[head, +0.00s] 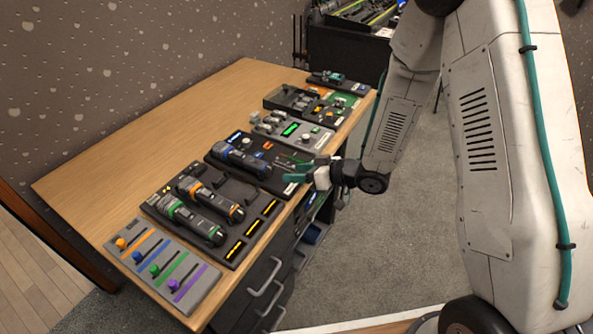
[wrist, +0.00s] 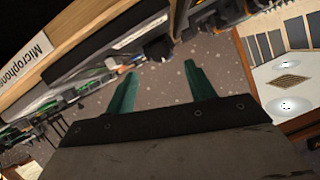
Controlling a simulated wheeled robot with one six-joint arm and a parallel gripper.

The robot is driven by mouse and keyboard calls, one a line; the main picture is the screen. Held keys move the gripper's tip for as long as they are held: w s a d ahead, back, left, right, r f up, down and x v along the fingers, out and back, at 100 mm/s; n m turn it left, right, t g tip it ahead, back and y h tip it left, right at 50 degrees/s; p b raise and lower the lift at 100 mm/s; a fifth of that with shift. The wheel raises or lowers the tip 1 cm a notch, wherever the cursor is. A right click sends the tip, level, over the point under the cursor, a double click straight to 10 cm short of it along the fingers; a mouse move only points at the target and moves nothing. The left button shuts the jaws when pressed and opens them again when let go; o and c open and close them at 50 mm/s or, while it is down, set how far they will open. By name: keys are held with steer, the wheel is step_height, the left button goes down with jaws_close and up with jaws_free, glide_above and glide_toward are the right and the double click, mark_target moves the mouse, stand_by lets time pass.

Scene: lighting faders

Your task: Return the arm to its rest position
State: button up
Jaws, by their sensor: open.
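My arm reaches in from the right side of the head view. My gripper (head: 301,172) hangs near the right edge of the wooden table, beside a black panel (head: 240,164) that holds a blue-topped handset. Its teal fingers look empty; whether they touch anything below is too small to tell. The fader board (head: 160,264) with orange, blue, green and purple sliders lies at the table's near end, well away from my gripper.
The wooden table (head: 150,145) carries several device panels along its right side, including a charger with two handsets (head: 206,198) and a grey panel with a green screen (head: 291,129). Drawers with handles (head: 268,276) are below. Grey carpet (head: 345,265) is clear to the right.

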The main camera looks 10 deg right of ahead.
steer(key=w+d+r+m+t+h, duration=0.1)
steer(key=w+d+r+t+h, duration=0.1)
steer(key=w+d+r+h, duration=0.35)
steer(key=s+d+r+m+g+h, duration=0.1)
steer(key=s+d+r+m+h, duration=0.1)
steer(key=s+d+r+h, duration=0.3)
steer(key=s+d+r+m+h, duration=0.1)
steer(key=s+d+r+m, duration=0.15)
steer(key=d+r, duration=0.45)
steer(key=s+r+m+g, duration=0.1)
steer(key=s+r+g, duration=0.2)
steer(key=s, duration=1.1)
steer(key=s+r+m+g, duration=0.2)
steer(key=s+r, duration=0.4)
steer(key=s, duration=0.8)
steer(key=shift+s+d+g, duration=0.2)
steer(key=shift+s+g, duration=0.15)
steer(key=shift+g, duration=0.45)
